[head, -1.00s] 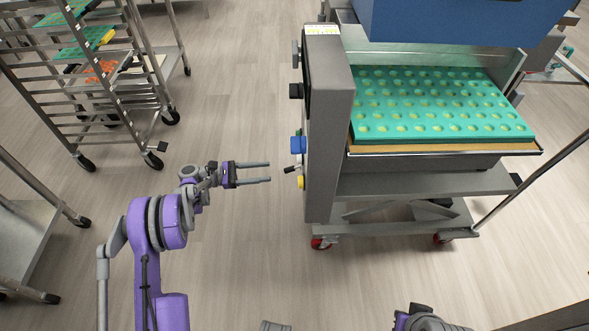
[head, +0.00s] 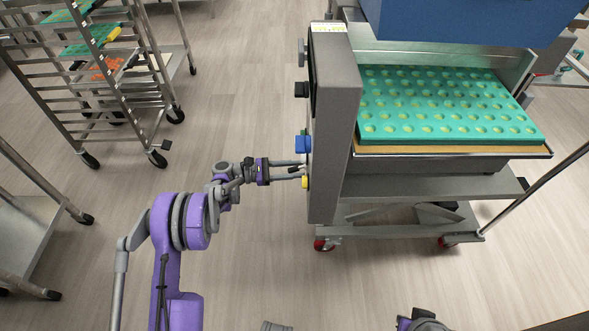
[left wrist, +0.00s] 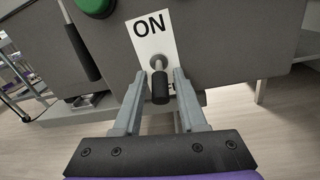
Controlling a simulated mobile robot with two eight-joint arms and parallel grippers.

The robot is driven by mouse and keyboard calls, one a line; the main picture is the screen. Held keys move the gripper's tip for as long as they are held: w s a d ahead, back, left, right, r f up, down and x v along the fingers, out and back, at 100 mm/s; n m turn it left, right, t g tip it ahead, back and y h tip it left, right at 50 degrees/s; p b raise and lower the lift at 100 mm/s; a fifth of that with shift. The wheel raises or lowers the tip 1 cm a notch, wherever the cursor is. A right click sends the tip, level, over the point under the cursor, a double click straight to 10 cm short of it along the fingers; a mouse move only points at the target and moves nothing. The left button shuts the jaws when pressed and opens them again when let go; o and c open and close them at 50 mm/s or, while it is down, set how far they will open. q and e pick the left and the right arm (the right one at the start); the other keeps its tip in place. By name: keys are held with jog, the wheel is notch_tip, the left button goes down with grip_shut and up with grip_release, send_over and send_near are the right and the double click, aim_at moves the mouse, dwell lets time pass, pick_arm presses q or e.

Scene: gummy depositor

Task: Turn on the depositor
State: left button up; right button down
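The depositor (head: 335,120) is a grey upright housing with knobs and buttons on its left side. In the left wrist view a switch lever (left wrist: 160,84) with a black grip points down over a white label (left wrist: 150,38) reading ON at its top; the lower label text is mostly hidden. My left gripper (head: 298,172) is at the depositor's side. Its two fingers (left wrist: 157,98) are apart, one on each side of the lever's grip, with gaps visible. My right gripper is not clearly seen; only part of my right arm shows at the bottom edge of the head view.
A green mould tray (head: 445,105) lies on the depositor's conveyor. A blue box-like part (head: 460,20) is above it. A wheeled rack (head: 95,85) stands at the upper left. A green button (left wrist: 93,5) is above the lever. The floor between is clear.

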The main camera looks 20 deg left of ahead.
aim_at(294, 168)
pick_arm(q)
grip_shut()
jog(key=shift+r, duration=0.1)
jog(key=y+p, duration=0.1)
jog(key=r+g+y+p, duration=0.1)
jog(key=y+p, duration=0.1)
jog(key=y, duration=0.1)
jog(key=shift+s+a+r+g, duration=0.1)
jog(key=shift+a+r+g, duration=0.05)
jog(key=shift+r+g, duration=0.15)
jog(key=y, duration=0.1)
jog(key=g+y+p, duration=0.1)
jog(key=y, duration=0.1)
jog(key=shift+r+m+p, duration=0.3)
jog(key=shift+r, duration=0.1)
jog(key=shift+r+g+y+p, duration=0.2)
jog(key=shift+g+y+p, duration=0.15)
jog(key=shift+y, duration=0.75)
jog(key=shift+o, duration=1.4)
grip_release()
